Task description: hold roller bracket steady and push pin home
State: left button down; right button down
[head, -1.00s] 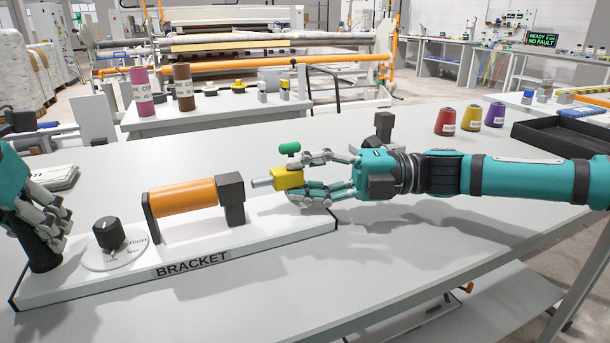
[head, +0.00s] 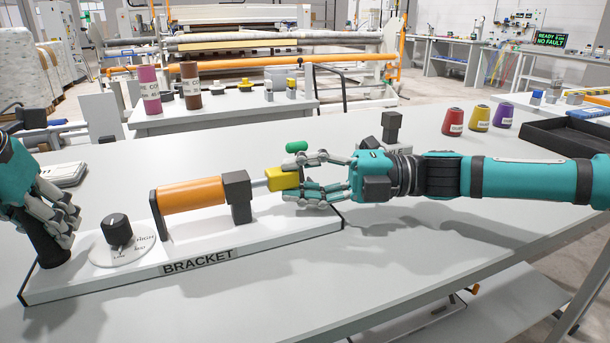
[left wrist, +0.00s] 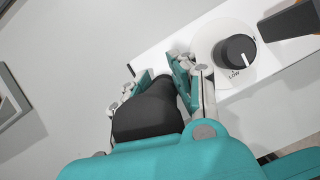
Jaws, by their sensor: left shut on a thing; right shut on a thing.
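The white bracket base (head: 130,276), labelled BRACKET, lies on the table with an orange roller (head: 190,194) between dark supports. The right support is a black block (head: 238,196). My left gripper (head: 62,232) is shut on a black upright handle (head: 48,250) at the base's left end; the left wrist view shows its fingers (left wrist: 165,90) around the dark handle (left wrist: 148,112). My right gripper (head: 302,180) is shut on the yellow head of the pin (head: 281,178). The pin's grey shaft (head: 259,183) points left and meets the black block; its tip is hidden there.
A dial (head: 118,232) with a black knob sits on the base between handle and roller. A green piece (head: 297,146) shows just above my right fingers. A black post (head: 391,126) stands behind my right wrist. Coloured cones (head: 479,118) and a black tray (head: 570,136) are at right.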

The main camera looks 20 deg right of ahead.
pick_arm(q)
jog(key=shift+f, duration=0.3)
pick_arm(e)
jog(key=shift+a, duration=1.1)
jog(key=c, duration=1)
grip_release()
jog(key=shift+o, duration=0.2)
jog(key=shift+d, duration=0.1)
jog(key=v, duration=1)
jog(key=shift+s+d+r, duration=0.1)
jog(key=shift+s+r, duration=0.05)
jog(key=shift+s, duration=0.1)
jog(key=shift+v, duration=0.8)
pick_arm(q)
jog(key=c, duration=1)
grip_release()
